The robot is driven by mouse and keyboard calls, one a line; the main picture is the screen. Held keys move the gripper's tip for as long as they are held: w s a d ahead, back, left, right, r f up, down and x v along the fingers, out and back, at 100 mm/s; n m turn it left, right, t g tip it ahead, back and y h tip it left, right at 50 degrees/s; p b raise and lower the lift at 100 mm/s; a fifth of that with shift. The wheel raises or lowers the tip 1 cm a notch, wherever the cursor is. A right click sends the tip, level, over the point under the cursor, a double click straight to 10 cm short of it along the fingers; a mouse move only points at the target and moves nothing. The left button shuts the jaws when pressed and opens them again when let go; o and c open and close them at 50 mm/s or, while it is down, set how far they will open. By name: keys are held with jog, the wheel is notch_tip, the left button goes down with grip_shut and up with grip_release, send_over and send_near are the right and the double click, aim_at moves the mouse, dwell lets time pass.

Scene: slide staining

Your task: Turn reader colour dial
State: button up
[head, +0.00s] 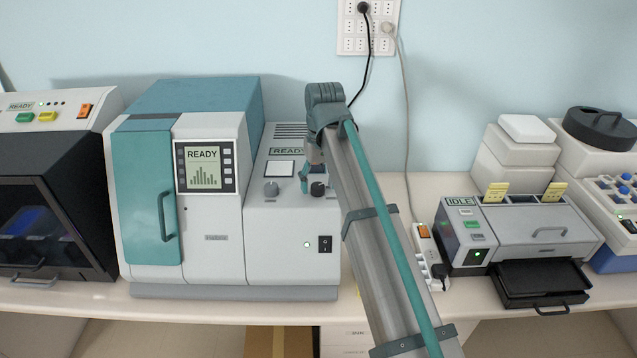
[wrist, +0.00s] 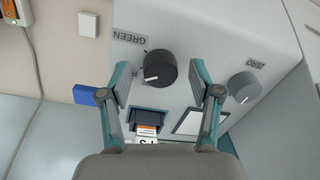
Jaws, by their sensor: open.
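The black colour dial (wrist: 160,66) stands on the grey top panel of the reader (head: 290,222). In the wrist view its white pointer line aims to the lower left, away from the GREEN label (wrist: 143,40) and towards a label mostly hidden by a finger. In the head view the dial (head: 318,188) is right of the grey ZERO knob (head: 271,189), which also shows in the wrist view (wrist: 243,87). My gripper (wrist: 161,76) is open, with one finger on either side of the dial and visible gaps to it. In the head view my wrist covers part of the panel.
A white square pad (wrist: 203,122) and a dark slot (wrist: 150,123) lie close by on the panel. Left of the dial stands a white unit with a READY screen (head: 205,164). A slide printer-like machine marked IDLE (head: 545,222) is at right, past a power strip (head: 427,247).

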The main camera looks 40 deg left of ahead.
aim_at(321, 185)
notch_tip(321, 185, up, 12)
jog(key=shift+w+d+f, duration=0.15)
jog(key=shift+w+f, duration=0.05)
jog(key=shift+w, duration=0.1)
dwell(0.4)
